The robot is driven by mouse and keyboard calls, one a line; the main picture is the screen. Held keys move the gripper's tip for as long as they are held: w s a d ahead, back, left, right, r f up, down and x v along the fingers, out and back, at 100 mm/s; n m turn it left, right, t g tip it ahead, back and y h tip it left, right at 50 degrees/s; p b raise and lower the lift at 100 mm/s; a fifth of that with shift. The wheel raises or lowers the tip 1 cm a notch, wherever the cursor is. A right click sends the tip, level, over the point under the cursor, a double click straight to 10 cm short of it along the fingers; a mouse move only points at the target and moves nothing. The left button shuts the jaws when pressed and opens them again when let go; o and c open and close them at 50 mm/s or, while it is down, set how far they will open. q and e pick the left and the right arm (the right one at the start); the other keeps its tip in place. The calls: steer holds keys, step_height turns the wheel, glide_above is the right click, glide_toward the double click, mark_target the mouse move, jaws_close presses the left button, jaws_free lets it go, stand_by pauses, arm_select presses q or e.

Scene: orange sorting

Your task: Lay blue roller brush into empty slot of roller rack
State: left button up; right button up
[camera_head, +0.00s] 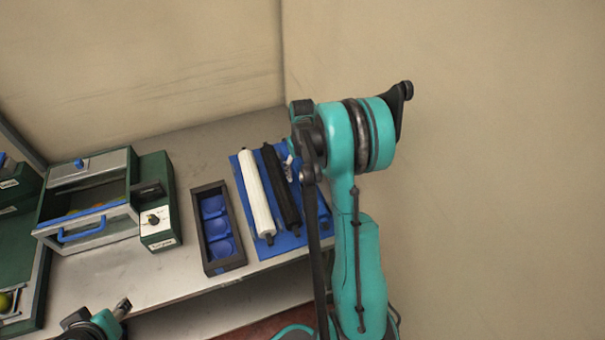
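The blue roller rack (279,246) lies on the grey table, left of my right arm. A white roller (257,193) and a black roller (281,188) lie side by side in it. The rack's right part is partly covered by my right arm, so I cannot tell whether a slot there is empty. I cannot make out a blue roller brush. My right gripper is mostly hidden by its own arm; a small pale part (289,167) beside the black roller may belong to it. Part of my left arm and gripper (121,308) shows at the lower left; its fingers are unclear.
A dark tray with blue cups (217,229) stands left of the rack. Further left is a green and grey machine (158,214) with a blue-handled drawer (82,233). Walls close in the back and right. Bare table (115,272) lies in front of the machine.

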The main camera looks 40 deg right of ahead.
step_height(320, 180, up, 11)
steer(key=shift+f, duration=0.15)
steer(key=s+a+r+n+t, duration=0.1)
steer(key=s+a+r+t, duration=0.15)
steer(key=a, duration=0.45)
steer(key=s+a+r+n+t, duration=0.1)
steer(key=s+a+r, duration=0.3)
steer(key=a, duration=0.4)
steer(key=s+a+f+n+t, duration=0.1)
steer(key=s+a+f+t, duration=0.1)
steer(key=s+a, duration=0.6)
steer(key=shift+s+a+n+t, duration=0.3)
steer(key=shift+s+a+t, duration=0.05)
steer(key=shift+a+t, duration=0.5)
